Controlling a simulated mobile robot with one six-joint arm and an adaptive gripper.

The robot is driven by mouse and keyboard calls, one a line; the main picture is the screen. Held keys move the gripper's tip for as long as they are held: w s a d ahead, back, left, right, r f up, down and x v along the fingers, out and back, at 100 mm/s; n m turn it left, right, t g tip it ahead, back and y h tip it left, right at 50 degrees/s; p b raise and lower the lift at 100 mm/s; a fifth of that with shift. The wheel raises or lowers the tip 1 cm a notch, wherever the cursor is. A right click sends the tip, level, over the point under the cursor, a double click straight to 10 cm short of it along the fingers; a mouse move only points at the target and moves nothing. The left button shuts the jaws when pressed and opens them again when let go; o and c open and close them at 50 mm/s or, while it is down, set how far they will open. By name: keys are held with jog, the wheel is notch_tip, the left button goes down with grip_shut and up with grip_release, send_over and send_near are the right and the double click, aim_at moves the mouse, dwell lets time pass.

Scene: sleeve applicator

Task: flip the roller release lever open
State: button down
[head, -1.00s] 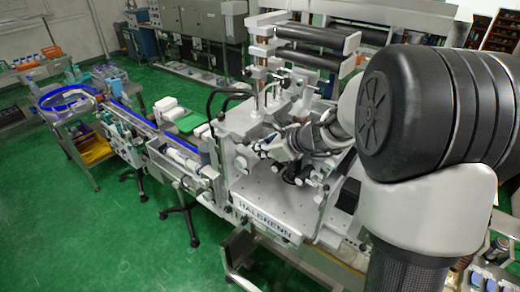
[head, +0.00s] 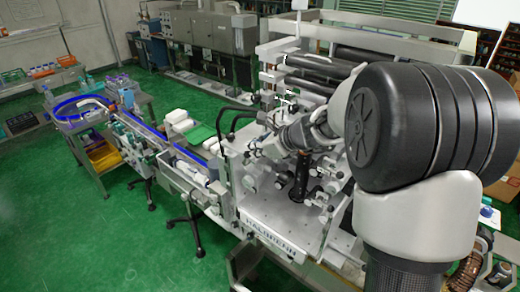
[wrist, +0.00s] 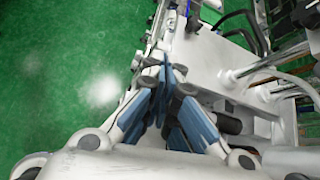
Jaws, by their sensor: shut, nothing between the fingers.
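The white sleeve applicator (head: 285,222) stands in the middle of the head view, with long dark rollers (head: 322,66) at its upper back. I cannot pick out the roller release lever for certain in either view. My gripper (head: 256,151) is at the applicator's left side, above its deck and below the rollers. In the wrist view my gripper (wrist: 165,66) has its blue-grey fingers brought together, with nothing seen between them. The fingertips are beside the edge of a white machine panel (wrist: 215,58); I cannot tell whether they touch it.
Black curved hoses (head: 222,117) rise left of my gripper. A dark upright cylinder (head: 301,178) stands on the deck below my arm. A conveyor with a blue belt edge (head: 160,135) runs off to the left. Green floor (head: 95,235) is open at the front left.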

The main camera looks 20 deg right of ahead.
jog(key=shift+w+a+r+g+h+p, duration=0.4)
jog(key=shift+w+g+h+p, duration=0.2)
jog(key=shift+g, duration=0.2)
jog(key=shift+w+a+g+p, duration=0.15)
jog(key=shift+g+p, duration=0.15)
jog(key=shift+p, duration=0.05)
jog(key=shift+w+a+h, duration=0.1)
jog(key=shift+h, duration=0.2)
